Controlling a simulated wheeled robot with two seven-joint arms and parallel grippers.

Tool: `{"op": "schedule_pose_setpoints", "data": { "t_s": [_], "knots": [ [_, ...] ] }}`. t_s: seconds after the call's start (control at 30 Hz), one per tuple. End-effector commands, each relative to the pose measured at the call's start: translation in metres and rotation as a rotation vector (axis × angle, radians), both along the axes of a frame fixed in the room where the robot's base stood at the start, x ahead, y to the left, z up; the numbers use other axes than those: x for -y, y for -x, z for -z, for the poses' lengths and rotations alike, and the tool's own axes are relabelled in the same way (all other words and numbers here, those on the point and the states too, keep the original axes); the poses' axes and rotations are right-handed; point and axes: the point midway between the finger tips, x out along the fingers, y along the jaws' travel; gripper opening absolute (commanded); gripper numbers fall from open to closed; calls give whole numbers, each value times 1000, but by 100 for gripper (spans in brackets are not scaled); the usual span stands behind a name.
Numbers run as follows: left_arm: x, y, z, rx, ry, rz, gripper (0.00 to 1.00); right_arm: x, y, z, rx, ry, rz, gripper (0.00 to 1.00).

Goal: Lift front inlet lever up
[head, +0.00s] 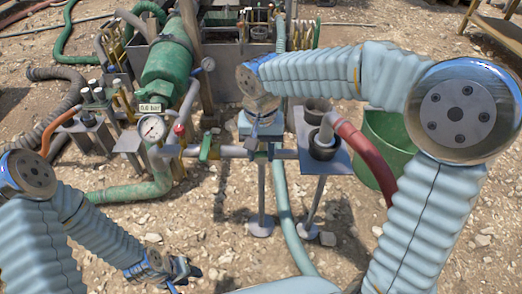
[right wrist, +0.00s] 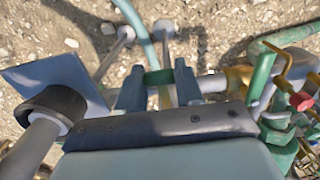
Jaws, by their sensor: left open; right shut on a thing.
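My right gripper (head: 261,148) reaches down over the horizontal grey pipe (head: 232,151), just left of the square funnel plate. In the right wrist view its two blue fingers (right wrist: 158,86) are shut on a short green piece, which looks like the front inlet lever (right wrist: 158,76). The fingers and palm hide most of this lever in the head view, so its exact angle cannot be told. My left gripper (head: 180,272) is open and empty, low above the gravel and well away from the pipe.
A green-handled valve (head: 208,147) sits on the pipe to the left, near a pressure gauge (head: 152,128). The grey funnel plate (head: 331,158) and a red hose (head: 365,150) stand close on the right, before a green bucket (head: 388,130). Gravel lies open in front.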

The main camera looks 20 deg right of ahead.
Motion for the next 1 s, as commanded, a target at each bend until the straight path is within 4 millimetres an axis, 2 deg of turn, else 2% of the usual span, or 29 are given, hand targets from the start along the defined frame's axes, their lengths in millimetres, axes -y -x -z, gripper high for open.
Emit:
{"op": "schedule_pose_setpoints", "data": {
  "t_s": [0.53, 0.83, 0.87, 1.0],
  "knots": [
    [0, 0, -19, 0, 0, 0, 43, 2, -7, -20, 4, -1, 1, 17],
    [0, 0, -20, 0, 0, 0, 43, 2, -8, -20, 3, -1, 0, 17],
    [0, 0, -20, 0, 0, 0, 43, 2, -8, -20, 3, -1, 0, 41],
    [0, 0, -20, 0, 0, 0, 43, 2, -8, -20, 2, 0, 0, 62]
  ]
}}
